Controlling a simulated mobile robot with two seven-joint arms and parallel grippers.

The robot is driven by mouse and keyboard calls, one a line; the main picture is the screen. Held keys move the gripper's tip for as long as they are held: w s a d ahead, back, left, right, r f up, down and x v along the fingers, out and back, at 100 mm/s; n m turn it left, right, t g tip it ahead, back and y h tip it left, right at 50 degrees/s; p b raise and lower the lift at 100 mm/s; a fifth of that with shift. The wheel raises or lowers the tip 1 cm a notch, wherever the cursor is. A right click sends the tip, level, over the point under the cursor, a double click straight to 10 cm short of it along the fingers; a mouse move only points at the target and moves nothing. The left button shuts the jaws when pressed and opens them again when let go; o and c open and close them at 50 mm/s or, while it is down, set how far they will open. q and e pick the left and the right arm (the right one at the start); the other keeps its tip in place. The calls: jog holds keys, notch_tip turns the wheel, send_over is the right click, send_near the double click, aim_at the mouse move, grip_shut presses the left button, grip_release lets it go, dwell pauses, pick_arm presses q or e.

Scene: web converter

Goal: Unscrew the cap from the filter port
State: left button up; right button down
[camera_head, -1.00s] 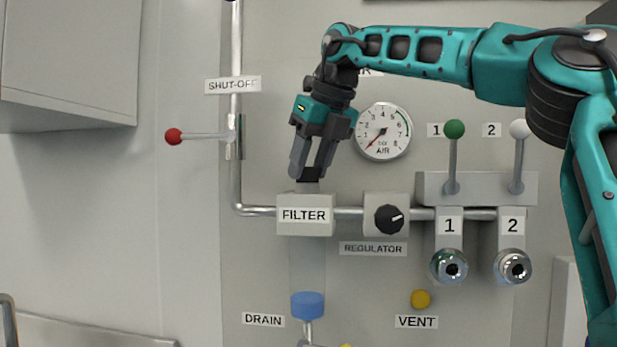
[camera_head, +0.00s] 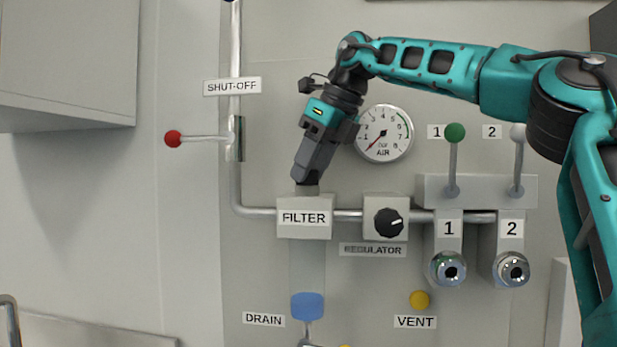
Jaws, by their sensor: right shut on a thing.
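The filter block (camera_head: 304,230), labelled FILTER, sits on the pipe at the middle of the panel, with a clear bowl (camera_head: 307,265) below it. A short grey port neck (camera_head: 307,189) stands on top of the block. My right gripper (camera_head: 306,178) points down at this neck from above. It is shut on the dark cap, which its fingers now hide almost wholly. I cannot tell whether the cap still touches the neck. My left gripper is not in view.
The pressure gauge (camera_head: 384,133) is close right of my right gripper. The regulator knob (camera_head: 388,222) is right of the filter. The red-knobbed shut-off lever (camera_head: 198,138) is to the left. Valve levers 1 (camera_head: 453,160) and 2 (camera_head: 518,165) stand under my right arm.

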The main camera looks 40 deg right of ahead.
jog(key=n+y, duration=0.1)
jog(key=n, duration=0.2)
jog(key=shift+d+g+y, duration=0.1)
jog(key=shift+g+y, duration=0.2)
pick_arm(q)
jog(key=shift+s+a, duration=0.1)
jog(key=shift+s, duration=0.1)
pick_arm(e)
jog(key=shift+s+a+r+n, duration=0.25)
jog(key=shift+n, duration=0.25)
